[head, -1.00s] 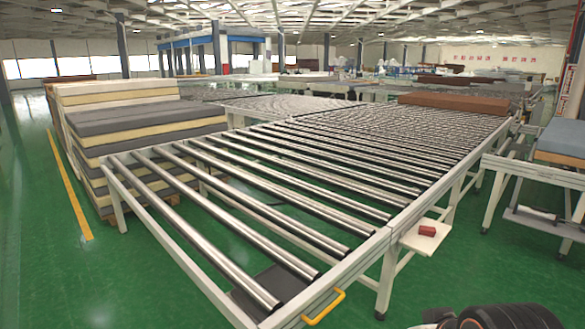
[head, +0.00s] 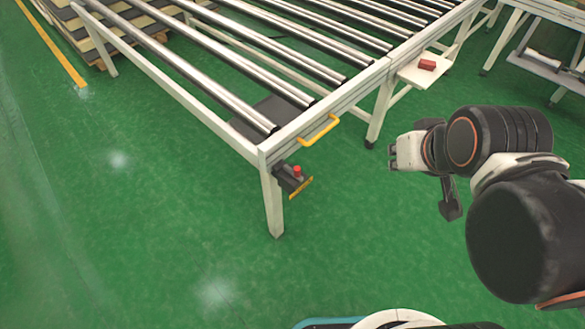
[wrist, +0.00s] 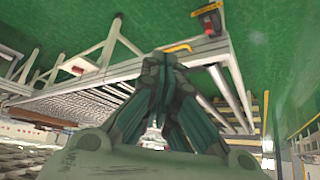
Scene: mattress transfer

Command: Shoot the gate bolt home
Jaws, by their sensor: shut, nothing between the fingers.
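A yellow handle (head: 320,131) is fixed to the end rail of the roller conveyor (head: 338,101). Below the near corner, a dark fitting (head: 289,177) with a red knob and a yellow strip is mounted by the leg. I cannot tell which part is the gate bolt. My gripper (head: 391,156) is shut and empty, to the right of the handle and clear of the frame. In the wrist view, my gripper (wrist: 163,60) shows its fingers together. The handle (wrist: 177,47) and fitting (wrist: 209,20) appear beyond it, the scene upside down.
A small white shelf (head: 408,73) with a red block (head: 427,65) juts from the conveyor's side. A white-framed bench (head: 520,45) stands at the upper right. Green floor (head: 150,230) is clear at the front left.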

